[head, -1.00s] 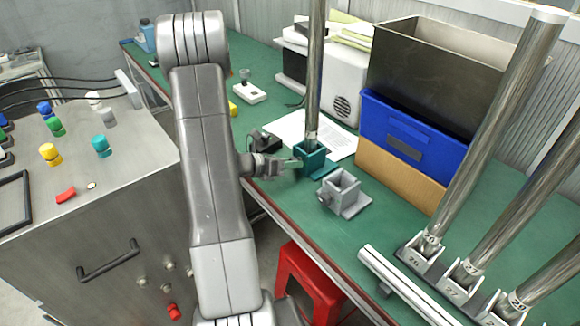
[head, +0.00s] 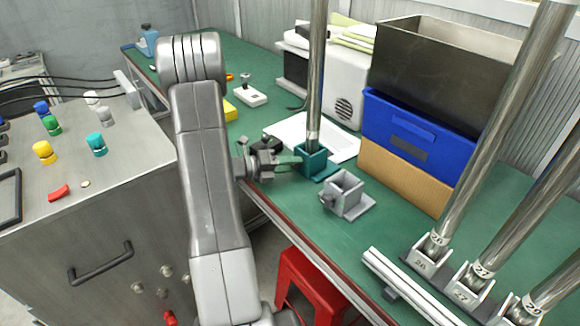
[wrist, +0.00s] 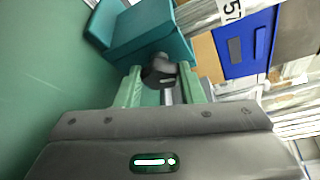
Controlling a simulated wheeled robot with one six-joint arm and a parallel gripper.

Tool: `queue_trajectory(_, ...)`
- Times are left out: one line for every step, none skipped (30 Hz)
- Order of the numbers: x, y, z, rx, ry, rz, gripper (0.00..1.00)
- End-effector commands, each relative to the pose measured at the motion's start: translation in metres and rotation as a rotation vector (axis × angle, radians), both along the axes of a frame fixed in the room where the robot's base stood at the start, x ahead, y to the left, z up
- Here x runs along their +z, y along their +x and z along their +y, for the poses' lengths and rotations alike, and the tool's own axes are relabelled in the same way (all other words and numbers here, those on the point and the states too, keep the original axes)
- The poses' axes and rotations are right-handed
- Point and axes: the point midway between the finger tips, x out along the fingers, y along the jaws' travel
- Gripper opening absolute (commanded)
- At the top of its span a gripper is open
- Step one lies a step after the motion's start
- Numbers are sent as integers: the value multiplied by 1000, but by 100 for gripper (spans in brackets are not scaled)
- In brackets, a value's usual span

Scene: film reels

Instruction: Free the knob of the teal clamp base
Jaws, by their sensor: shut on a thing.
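The teal clamp base (head: 313,161) stands on the green table with a shiny metal post (head: 316,75) upright in it. It also shows in the wrist view (wrist: 150,38), close in front of my gripper. My gripper (wrist: 163,82) has its two green fingers on either side of a dark round knob (wrist: 160,70) on the side of the teal base, shut on it. In the head view my gripper (head: 288,162) is at the left side of the teal base. The knob is hidden there.
A grey clamp base (head: 345,192) stands empty just right of the teal one. Behind are a white sheet (head: 345,148), a blue bin (head: 400,135) and a grey box (head: 440,65). More posts in numbered clamps stand at right. A red stool (head: 300,275) is below the table edge.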

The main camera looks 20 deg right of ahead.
Motion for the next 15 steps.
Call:
queue_trajectory(-1,1,0,2,-4,10,12)
queue_trajectory(-1,1,0,2,-6,15,12)
queue_trajectory(-1,1,0,2,-8,21,12)
queue_trajectory(0,1,0,2,-9,24,12)
queue_trajectory(0,1,0,2,-10,26,12)
queue_trajectory(0,1,0,2,-11,29,12)
queue_trajectory(0,1,0,2,-11,30,12)
queue_trajectory(0,1,0,2,-11,31,12)
queue_trajectory(0,1,0,2,-12,32,12)
queue_trajectory(0,1,0,2,-12,32,12)
queue_trajectory(0,1,0,2,-12,32,12)
queue_trajectory(0,1,0,2,-12,32,12)
queue_trajectory(0,1,0,2,-12,32,12)
queue_trajectory(0,1,0,2,-11,32,12)
queue_trajectory(0,1,0,3,-11,31,12)
